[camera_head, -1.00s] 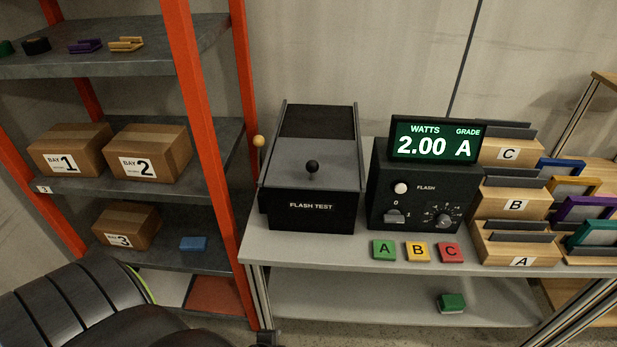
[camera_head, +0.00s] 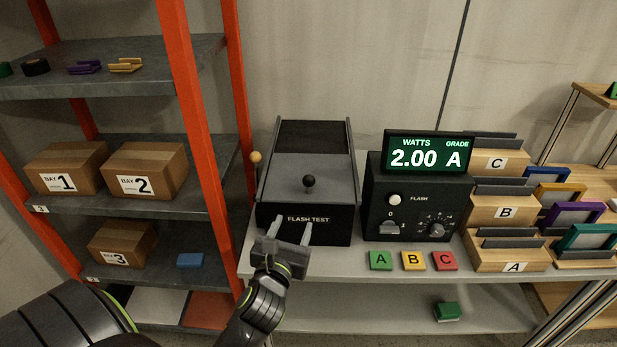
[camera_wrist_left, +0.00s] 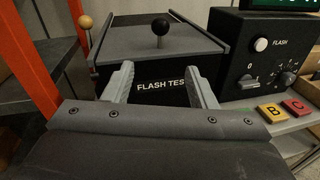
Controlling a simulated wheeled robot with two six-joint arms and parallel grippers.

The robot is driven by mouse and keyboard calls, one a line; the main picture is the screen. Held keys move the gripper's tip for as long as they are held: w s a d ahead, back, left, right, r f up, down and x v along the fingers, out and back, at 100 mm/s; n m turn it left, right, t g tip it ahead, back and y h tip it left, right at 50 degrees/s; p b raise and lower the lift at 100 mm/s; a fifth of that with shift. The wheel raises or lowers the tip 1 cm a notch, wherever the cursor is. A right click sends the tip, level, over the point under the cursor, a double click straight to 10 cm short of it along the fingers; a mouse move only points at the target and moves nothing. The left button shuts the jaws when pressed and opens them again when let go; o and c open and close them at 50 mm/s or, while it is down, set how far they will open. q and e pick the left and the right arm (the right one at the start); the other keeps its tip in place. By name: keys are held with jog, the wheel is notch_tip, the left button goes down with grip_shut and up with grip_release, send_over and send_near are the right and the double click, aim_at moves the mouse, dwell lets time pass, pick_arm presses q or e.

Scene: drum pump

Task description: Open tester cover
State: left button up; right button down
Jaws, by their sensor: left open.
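The flash tester (camera_head: 305,224) is a black box on the grey table, with "FLASH TEST" on its front. Its grey cover (camera_head: 325,175) lies flat on top and has a black ball knob (camera_head: 309,181). In the left wrist view the cover (camera_wrist_left: 190,45) and knob (camera_wrist_left: 160,29) show beyond the fingers. My left gripper (camera_head: 291,227) is open and empty, in front of the tester's front face and below the knob. Its two fingers also frame the label in the left wrist view (camera_wrist_left: 160,85). My right gripper is not in view.
A lever with a wooden ball (camera_head: 256,158) stands at the tester's left, near the orange shelf post (camera_head: 190,130). Right of the tester are the flash control box (camera_head: 418,205) and A, B, C buttons (camera_head: 412,261). Lettered wooden bins (camera_head: 500,212) stand farther right.

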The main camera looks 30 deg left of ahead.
aim_at(310, 177)
pick_arm(q)
jog(key=shift+m, duration=0.6)
jog(key=x, duration=0.5)
jog(key=r+x, duration=0.1)
jog(key=x, duration=1.1)
jog(key=shift+w+a+r, duration=0.1)
jog(key=shift+w+r, duration=0.05)
jog(key=shift+r, duration=0.25)
grip_shut()
